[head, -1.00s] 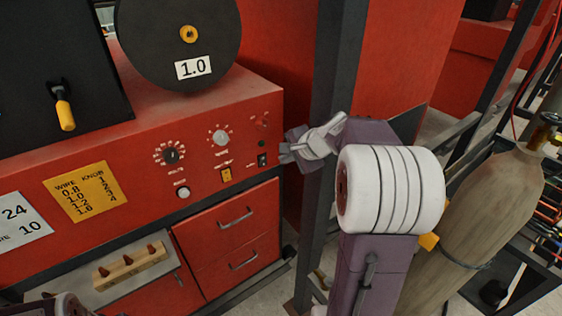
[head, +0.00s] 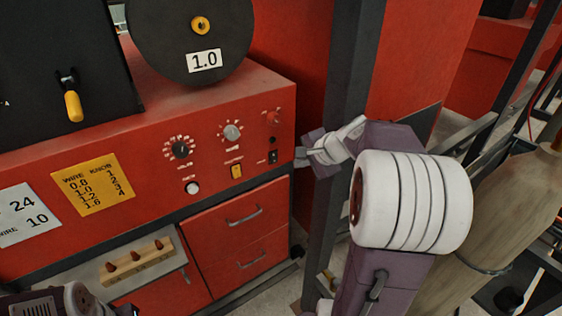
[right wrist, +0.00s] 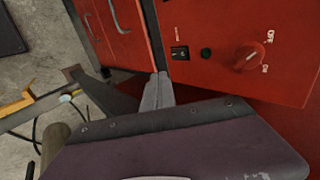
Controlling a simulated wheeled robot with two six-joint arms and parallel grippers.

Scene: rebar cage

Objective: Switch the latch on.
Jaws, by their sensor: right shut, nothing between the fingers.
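The red machine's front panel (head: 208,166) holds the controls. A small black rocker switch (head: 273,157) sits near its right edge, below a red rotary knob (head: 272,116). In the right wrist view, the rocker (right wrist: 179,53) is beside a small black button (right wrist: 206,53) and the red knob (right wrist: 249,57) with ON and OFF lettering. I cannot tell which control is the latch. My right gripper (head: 306,156) is shut and empty, just right of the panel's edge, apart from the rocker. Its fingers (right wrist: 158,88) also show in the right wrist view. My left gripper is not visible; part of my left arm shows bottom left.
A dark upright post (head: 342,80) stands close behind my right gripper. Drawers with handles (head: 243,215) are below the panel. A gas cylinder (head: 505,215) stands at the right. A wire spool (head: 190,40) is on top of the machine.

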